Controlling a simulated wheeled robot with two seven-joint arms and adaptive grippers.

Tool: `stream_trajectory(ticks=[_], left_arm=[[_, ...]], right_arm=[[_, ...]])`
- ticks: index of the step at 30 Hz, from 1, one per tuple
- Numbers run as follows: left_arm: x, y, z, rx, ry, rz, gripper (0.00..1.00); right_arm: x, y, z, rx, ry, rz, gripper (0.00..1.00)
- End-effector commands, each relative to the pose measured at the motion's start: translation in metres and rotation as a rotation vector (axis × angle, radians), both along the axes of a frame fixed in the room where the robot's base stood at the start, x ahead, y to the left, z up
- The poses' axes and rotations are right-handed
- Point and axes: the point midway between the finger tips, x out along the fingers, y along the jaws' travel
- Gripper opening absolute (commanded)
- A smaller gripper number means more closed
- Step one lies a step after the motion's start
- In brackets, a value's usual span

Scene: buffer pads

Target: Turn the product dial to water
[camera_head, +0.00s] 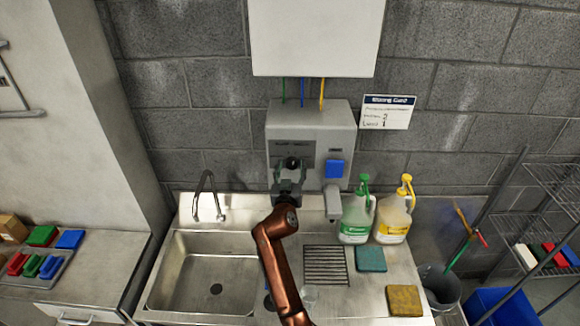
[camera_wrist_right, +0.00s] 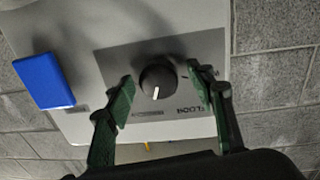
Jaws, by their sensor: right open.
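The product dial (camera_wrist_right: 158,80) is a round black knob with a white pointer line, on the dark panel of the grey dispenser (camera_head: 313,116). In the right wrist view the pointer aims down, slightly left. Upside-down printing shows below the dial; one label (camera_wrist_right: 190,110) seems to read FLOOR, the other (camera_wrist_right: 148,113) is too small to read. My right gripper (camera_wrist_right: 158,88) is open, its green fingers on either side of the dial with gaps between. It also shows in front of the dispenser in the head view (camera_head: 291,172). My left gripper is out of view.
A blue button (camera_head: 334,168) sits right of the dial in the head view. Below are a sink (camera_head: 162,275) with a faucet, a green-capped jug (camera_head: 356,218), a yellow-capped jug (camera_head: 393,220) and two pads. A sign (camera_head: 388,112) hangs on the wall.

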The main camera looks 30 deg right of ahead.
Motion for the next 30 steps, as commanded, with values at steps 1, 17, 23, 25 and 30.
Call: stream_trajectory(ticks=[1, 17, 23, 25, 30], left_arm=[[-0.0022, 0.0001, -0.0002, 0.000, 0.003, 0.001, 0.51], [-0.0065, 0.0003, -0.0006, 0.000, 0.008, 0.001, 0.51], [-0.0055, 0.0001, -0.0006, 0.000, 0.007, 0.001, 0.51], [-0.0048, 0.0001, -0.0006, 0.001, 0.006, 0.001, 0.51], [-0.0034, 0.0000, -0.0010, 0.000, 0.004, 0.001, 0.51]], right_arm=[[0.0001, 0.0001, 0.0001, 0.000, 0.000, 0.000, 0.50], [0.0000, 0.0004, 0.0003, -0.001, -0.001, 0.001, 0.17], [0.0001, 0.0005, 0.0004, -0.001, 0.000, 0.001, 0.08], [0.0001, 0.0005, 0.0003, -0.005, 0.002, 0.001, 0.08], [0.0000, 0.0002, 0.0001, -0.036, 0.022, 0.000, 0.08]])
